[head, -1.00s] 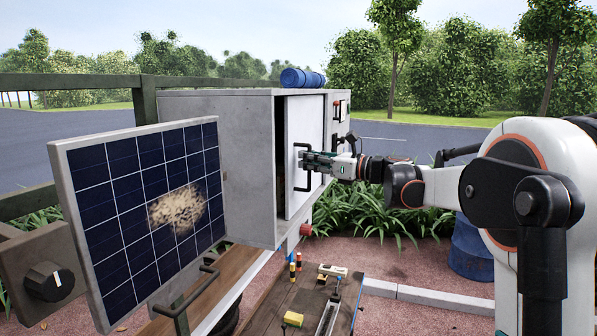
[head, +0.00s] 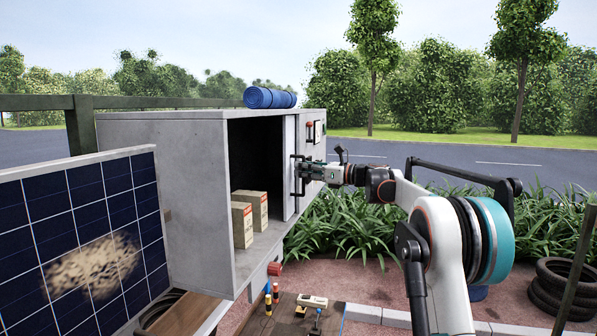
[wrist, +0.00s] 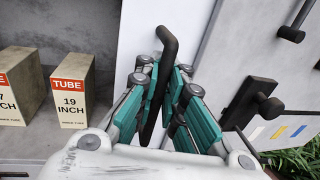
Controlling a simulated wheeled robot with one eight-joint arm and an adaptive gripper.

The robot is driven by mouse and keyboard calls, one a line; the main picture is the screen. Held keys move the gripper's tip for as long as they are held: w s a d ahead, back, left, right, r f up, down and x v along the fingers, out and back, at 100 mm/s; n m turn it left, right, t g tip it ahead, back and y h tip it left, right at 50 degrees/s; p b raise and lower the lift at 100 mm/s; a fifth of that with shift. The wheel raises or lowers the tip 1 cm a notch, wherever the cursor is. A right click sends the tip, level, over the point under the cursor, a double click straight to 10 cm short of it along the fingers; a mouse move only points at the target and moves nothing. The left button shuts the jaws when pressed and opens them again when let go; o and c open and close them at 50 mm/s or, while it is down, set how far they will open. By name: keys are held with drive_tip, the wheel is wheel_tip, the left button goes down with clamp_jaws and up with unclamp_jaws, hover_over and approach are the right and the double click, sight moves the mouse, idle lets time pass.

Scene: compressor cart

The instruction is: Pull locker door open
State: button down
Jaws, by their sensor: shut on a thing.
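The grey locker (head: 165,135) has a dark opening in its front. Its pale door (head: 289,150) stands at the right end of that opening, with a dark bar handle on it. The handle (wrist: 169,42) rises between the teal finger pads in the wrist view. My gripper (head: 303,170) is shut on the handle, and it also shows in the wrist view (wrist: 163,88). The fingers hide part of the handle. Two tan boxes (head: 242,226) stand inside on the locker floor; the nearer one in the wrist view (wrist: 71,98) reads "TUBE 19 INCH".
A solar panel (head: 85,235) stands in front at the left. A blue roll (head: 270,97) lies on the locker's top. Small tools (head: 311,301) lie on a board below. A red knob (head: 274,268) sits under the locker's front edge. Tyres (head: 560,290) are stacked at the right.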

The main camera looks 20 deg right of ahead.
drive_tip(key=shift+w+d, duration=0.4)
drive_tip(key=shift+d, duration=0.05)
drive_tip(key=c, duration=1.8)
unclamp_jaws()
drive_tip(key=shift+d, duration=0.1)
drive_tip(key=shift+o, duration=0.5)
drive_tip(key=shift+d, duration=0.15)
drive_tip(key=shift+a, duration=0.25)
drive_tip(key=v, duration=1.2)
